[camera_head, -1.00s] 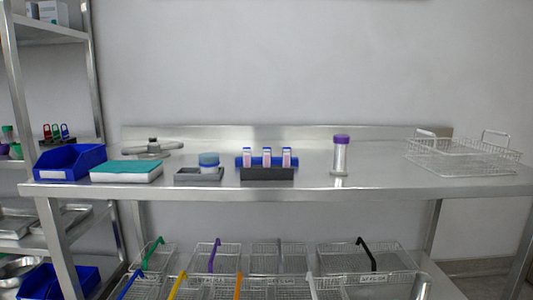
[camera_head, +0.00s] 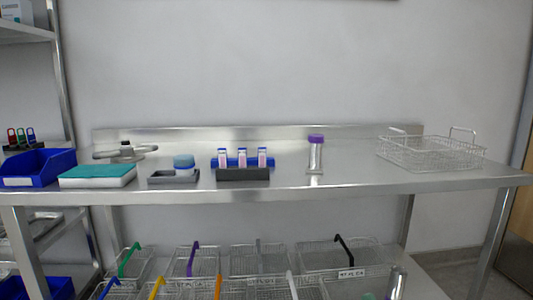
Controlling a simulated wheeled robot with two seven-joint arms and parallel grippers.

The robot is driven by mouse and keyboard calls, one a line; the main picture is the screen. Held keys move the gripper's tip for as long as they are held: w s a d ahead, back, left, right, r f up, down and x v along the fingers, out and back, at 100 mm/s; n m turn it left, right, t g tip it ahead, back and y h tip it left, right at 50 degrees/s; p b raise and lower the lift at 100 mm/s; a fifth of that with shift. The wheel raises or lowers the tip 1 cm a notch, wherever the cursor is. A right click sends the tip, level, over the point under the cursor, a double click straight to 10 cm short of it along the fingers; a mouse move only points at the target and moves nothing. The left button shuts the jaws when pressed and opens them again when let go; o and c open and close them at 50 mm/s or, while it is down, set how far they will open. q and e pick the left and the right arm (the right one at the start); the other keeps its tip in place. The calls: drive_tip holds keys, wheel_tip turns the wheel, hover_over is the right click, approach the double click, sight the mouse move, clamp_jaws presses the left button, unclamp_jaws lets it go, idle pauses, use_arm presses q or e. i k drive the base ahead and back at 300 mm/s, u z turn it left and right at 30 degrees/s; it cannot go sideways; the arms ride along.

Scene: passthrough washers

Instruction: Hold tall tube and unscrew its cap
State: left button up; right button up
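The tall clear tube (camera_head: 316,158) stands upright on the steel table, right of the middle. Its purple cap (camera_head: 316,139) is on top. The tube stands apart from the things around it, and nothing touches it from the side. Neither of my grippers shows in the head view.
A wire basket (camera_head: 430,155) stands right. More baskets (camera_head: 258,262) sit below.

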sight(315, 167)
drive_tip(key=z, duration=2.35)
drive_tip(key=i, duration=1.6)
drive_tip(key=u, duration=2.8)
